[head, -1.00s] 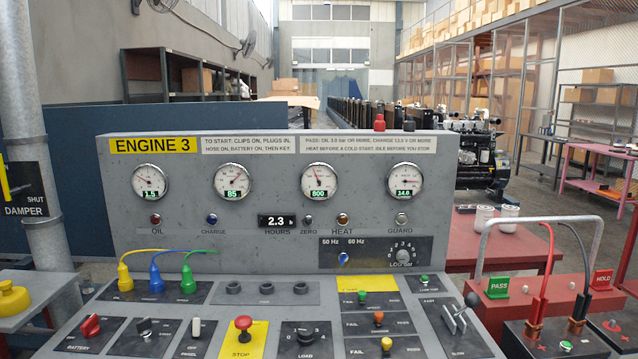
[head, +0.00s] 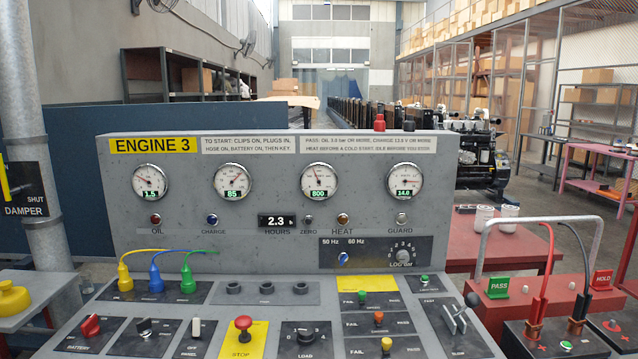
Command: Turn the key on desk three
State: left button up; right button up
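The desk marked ENGINE 3 (head: 290,228) stands straight ahead, with a sloped control panel in front of an upright gauge panel. A small dark control (head: 144,328) sits on a black plate at the lower left; it may be the key, but its label is too small to read. Left of it is a red battery switch (head: 90,325), and right of it a white-tipped lever (head: 196,327). The upright panel has several round gauges; the oil gauge (head: 151,182) reads about 1.5 and the 800 gauge (head: 320,181) is in the middle. Neither gripper is in view.
A red mushroom stop button (head: 243,322) and a load knob (head: 306,333) are near the dark control. Yellow, blue and green plugs (head: 157,275) with cables stand behind it. A battery (head: 560,338) with red and black clips is at right. Space above the sloped panel is clear.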

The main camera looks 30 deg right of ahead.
aim_at(142, 326)
jog(key=z, duration=0.45)
jog(key=j+z, duration=0.1)
jog(key=z, duration=0.4)
jog(key=j+z, duration=0.1)
jog(key=z, duration=0.8)
jog(key=j+z, duration=0.15)
jog(key=z, duration=0.35)
jog(key=j+z, duration=0.1)
jog(key=z, duration=0.8)
jog(key=j+z, duration=0.1)
jog(key=z, duration=0.35)
jog(key=u, duration=0.45)
jog(key=k+j+u, duration=0.1)
jog(key=u, duration=0.3)
jog(key=j+u, duration=0.1)
jog(key=u, duration=0.35)
jog(key=k+j+u, duration=0.1)
jog(key=u, duration=0.35)
jog(key=j+u, duration=0.1)
jog(key=u, duration=0.3)
jog(key=j+u, duration=0.1)
jog(key=u, duration=0.35)
